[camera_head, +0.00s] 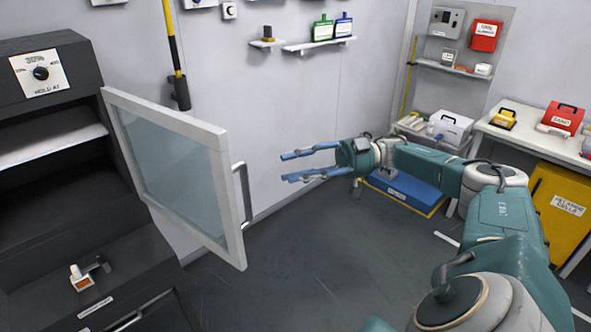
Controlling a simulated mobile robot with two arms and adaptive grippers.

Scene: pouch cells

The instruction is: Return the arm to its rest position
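My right arm comes in from the lower right of the head view and reaches left across the middle. Its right gripper (291,166) has two blue fingers spread apart with nothing between them. It is open in the air, a little right of the handle of the open glass door, and apart from it. My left gripper is not in view.
A glass door (238,225) with a metal handle (244,193) stands open from the dark cabinet (55,60) at left. A small white-and-orange item (80,278) sits on the cabinet's lower ledge. A blue box (405,190) lies on the floor behind my arm. A yellow bin (560,215) and a white table (540,140) stand at right. Floor between is clear.

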